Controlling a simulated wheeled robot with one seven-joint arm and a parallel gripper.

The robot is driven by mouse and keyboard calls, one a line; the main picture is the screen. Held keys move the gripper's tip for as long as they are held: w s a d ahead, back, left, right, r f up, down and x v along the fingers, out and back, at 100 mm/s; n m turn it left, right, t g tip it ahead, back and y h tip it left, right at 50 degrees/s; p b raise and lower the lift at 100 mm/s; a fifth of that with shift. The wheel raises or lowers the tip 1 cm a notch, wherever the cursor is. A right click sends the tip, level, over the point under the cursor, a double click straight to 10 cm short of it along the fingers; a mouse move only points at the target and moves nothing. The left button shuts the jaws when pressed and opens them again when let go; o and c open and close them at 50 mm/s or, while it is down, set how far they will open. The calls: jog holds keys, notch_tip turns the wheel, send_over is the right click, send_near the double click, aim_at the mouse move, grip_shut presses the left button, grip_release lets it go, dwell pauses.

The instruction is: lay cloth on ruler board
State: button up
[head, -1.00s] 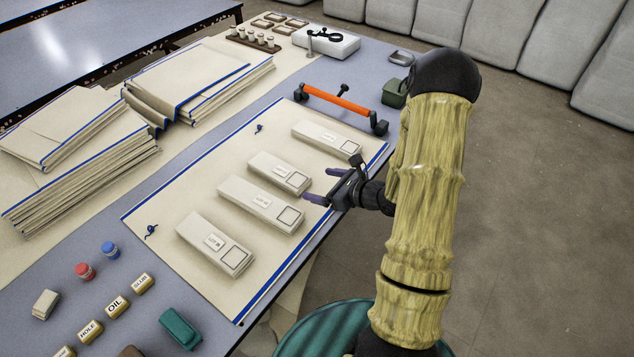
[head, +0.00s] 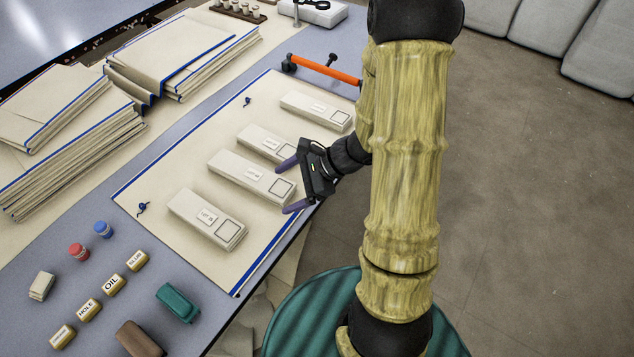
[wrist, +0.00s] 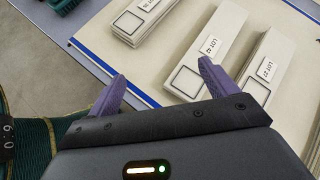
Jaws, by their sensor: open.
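A flat beige cloth sheet with blue edges (head: 165,268) lies on the table, with several long pale folded strips on it. The nearest labelled strip (head: 207,219) is at the sheet's front; another long strip (head: 250,178) lies behind it. In the wrist view, one strip reads LOT 42 (wrist: 205,60) and another reads LOT 27 (wrist: 266,68). My gripper (head: 291,186) is open and empty at the sheet's right edge, its purple fingers straddling the end of the LOT 42 strip, apparently above it. I cannot make out a ruler board.
Stacks of blue-edged cloth (head: 75,150) fill the left. An orange-handled bar (head: 325,69) lies at the back. Labelled blocks (head: 112,285), red and blue spools (head: 79,252), a teal block (head: 177,302) and a brown block (head: 138,338) stand at the front. Open floor lies right.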

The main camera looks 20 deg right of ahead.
jog(key=s+d+r+n+h, duration=0.2)
jog(key=n+h, duration=0.3)
jog(key=n, duration=0.4)
jog(key=s+d+r+n+h, duration=0.2)
jog(key=s+r+n+h, duration=0.3)
jog(key=n, duration=0.4)
jog(key=shift+n, duration=0.3)
